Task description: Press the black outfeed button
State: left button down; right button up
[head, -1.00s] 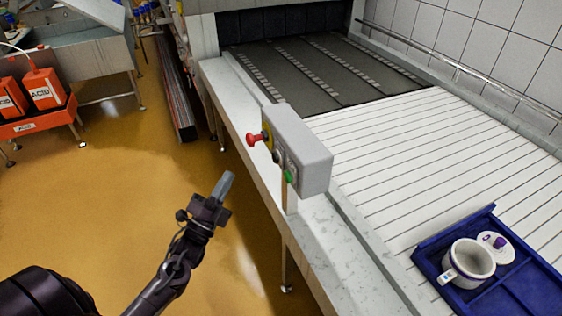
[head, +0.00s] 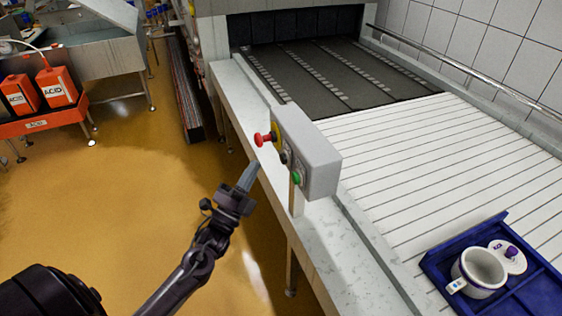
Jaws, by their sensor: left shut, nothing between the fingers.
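The grey control box (head: 315,160) stands on a short post at the near edge of the conveyor frame. Its left face carries a red mushroom button (head: 263,139) on a yellow plate, a small black button (head: 285,157) below it, and a green button (head: 296,178) lowest. My left gripper (head: 251,170) is shut and empty, its fingers pointing up and toward the box. Its tips appear just left of the black button, with a visible gap and not touching. My right gripper is not in view.
The white slatted conveyor (head: 430,165) runs behind the box. A blue tray (head: 437,270) with a white mould (head: 480,270) and a lid (head: 507,257) sits on it at the lower right. Orange acid containers (head: 57,87) stand at the left. The yellow floor beneath my arm is clear.

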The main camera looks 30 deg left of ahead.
aim_at(284, 159)
pick_arm(q)
jog(key=shift+w+d+b, duration=0.4)
jog(key=shift+w+d, duration=0.9)
jog(key=shift+w, duration=0.2)
dwell(0.8)
jog(key=shift+w+d, duration=0.25)
jog(key=shift+w, duration=0.05)
jog(key=shift+w+d+b, duration=0.3)
jog(key=shift+w+d, duration=0.05)
dwell(1.1)
jog(key=shift+s+a+p, duration=0.3)
jog(key=shift+s+a, duration=0.3)
jog(key=shift+s, duration=0.05)
